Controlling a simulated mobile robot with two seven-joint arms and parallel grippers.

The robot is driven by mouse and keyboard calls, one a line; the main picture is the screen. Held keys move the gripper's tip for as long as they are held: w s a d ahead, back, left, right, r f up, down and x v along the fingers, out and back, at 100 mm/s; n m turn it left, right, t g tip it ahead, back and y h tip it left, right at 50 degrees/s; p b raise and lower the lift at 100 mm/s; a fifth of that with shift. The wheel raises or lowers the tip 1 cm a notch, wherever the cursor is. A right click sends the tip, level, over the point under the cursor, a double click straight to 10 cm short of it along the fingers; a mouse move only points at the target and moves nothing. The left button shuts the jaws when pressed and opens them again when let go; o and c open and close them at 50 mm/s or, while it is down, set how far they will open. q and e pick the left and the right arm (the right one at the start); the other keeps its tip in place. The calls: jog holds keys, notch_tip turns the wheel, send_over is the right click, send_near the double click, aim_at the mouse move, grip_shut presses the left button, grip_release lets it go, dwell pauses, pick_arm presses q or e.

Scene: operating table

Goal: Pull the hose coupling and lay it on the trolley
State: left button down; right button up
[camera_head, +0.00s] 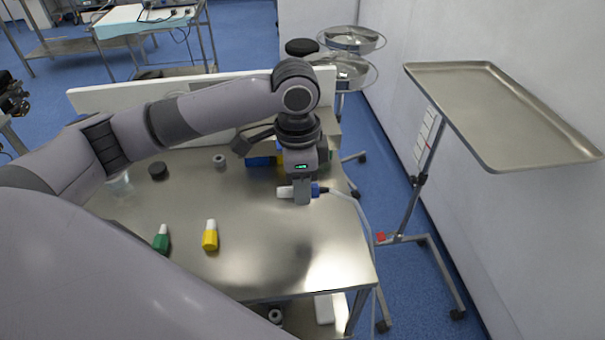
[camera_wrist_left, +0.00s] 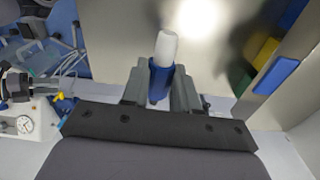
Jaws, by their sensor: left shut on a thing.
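The hose coupling, with a white end (camera_head: 285,192) and a blue collar (camera_head: 316,188), is held above the steel-topped trolley (camera_head: 265,250). A pale hose (camera_head: 358,210) runs from its blue side and drops past the trolley's right edge. My left gripper (camera_head: 301,197) is shut on the coupling. In the left wrist view, the fingers of my left gripper (camera_wrist_left: 160,88) clasp the blue collar (camera_wrist_left: 158,82), and the white end (camera_wrist_left: 166,48) sticks out beyond them. Whether the coupling touches the steel top is unclear. My right gripper is not in view.
A yellow bottle (camera_head: 210,236) and a green bottle (camera_head: 162,239) with white caps stand on the steel top. A black puck (camera_head: 157,171) and a grey ring (camera_head: 219,161) lie farther back. A raised steel tray (camera_head: 505,115) stands right. The front middle of the top is clear.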

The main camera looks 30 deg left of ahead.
pick_arm(q)
jog(key=m, duration=0.2)
jog(key=w+m, duration=0.1)
jog(key=m, duration=0.2)
jog(key=shift+a+r, duration=0.1)
jog(key=shift+a, duration=0.05)
jog(key=shift+f, duration=1)
notch_tip(320, 180, down, 6)
jog(key=b, duration=0.7)
jog(key=shift+f+b, duration=0.25)
jog(key=shift+b, duration=0.15)
jog(key=c, duration=0.8)
grip_release()
jog(key=r, duration=0.7)
jog(key=shift+s+a+r+p, duration=0.1)
jog(key=shift+a+p, duration=0.1)
jog(key=shift+p, duration=0.15)
